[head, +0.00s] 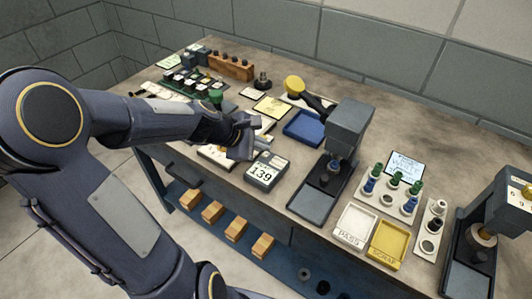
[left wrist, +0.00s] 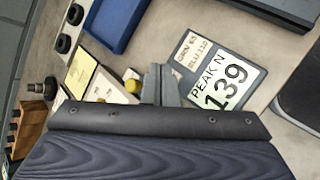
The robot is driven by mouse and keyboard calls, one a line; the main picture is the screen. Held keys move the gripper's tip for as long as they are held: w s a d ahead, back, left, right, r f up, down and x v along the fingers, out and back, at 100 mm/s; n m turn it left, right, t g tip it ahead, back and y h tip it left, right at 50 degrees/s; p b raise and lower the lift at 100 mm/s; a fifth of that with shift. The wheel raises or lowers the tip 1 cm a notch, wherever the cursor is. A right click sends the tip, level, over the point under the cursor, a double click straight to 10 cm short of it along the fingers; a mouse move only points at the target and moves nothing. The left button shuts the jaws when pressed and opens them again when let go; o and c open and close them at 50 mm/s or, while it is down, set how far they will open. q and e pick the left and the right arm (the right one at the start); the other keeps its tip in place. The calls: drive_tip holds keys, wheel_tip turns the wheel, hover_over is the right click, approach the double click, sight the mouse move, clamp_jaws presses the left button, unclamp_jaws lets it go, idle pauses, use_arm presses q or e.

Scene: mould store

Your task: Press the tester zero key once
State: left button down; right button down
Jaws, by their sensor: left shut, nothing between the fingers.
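The tester (head: 262,182) is a dark box on the bench, with a white display reading 139. In the left wrist view its display (left wrist: 224,86) reads "PEAK N 139", beside a label with "GRN 65" and "BLU 110". My left gripper (head: 246,148) is shut and empty, just behind and left of the tester in the head view. In the left wrist view its fingertips (left wrist: 161,82) are close to the tester's edge, beside a small round yellow piece (left wrist: 132,86). I cannot tell whether they touch anything. No key marked zero is readable. My right gripper is out of view.
A blue tray (head: 304,128) lies behind the tester. A grey press (head: 346,130) stands to its right. Pass tray (head: 356,227), yellow scrap tray (head: 389,243) and a rack of coloured pieces (head: 388,197) lie farther right. A wooden block (head: 232,67) stands at the back left.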

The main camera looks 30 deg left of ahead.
use_arm(q)
drive_tip(key=shift+f, duration=0.2)
idle(0.5)
drive_tip(key=shift+f+b, duration=0.25)
drive_tip(key=shift+b, duration=0.15)
drive_tip(key=shift+f+b, duration=0.45)
drive_tip(key=shift+f, duration=0.05)
idle(0.4)
drive_tip(key=shift+r, duration=0.1)
drive_tip(key=shift+r+p, duration=0.85)
drive_tip(key=shift+p, duration=0.05)
drive_tip(key=shift+r, duration=0.1)
wheel_tip(320, 180, up, 5)
drive_tip(key=p, duration=0.4)
drive_tip(key=shift+p, duration=0.4)
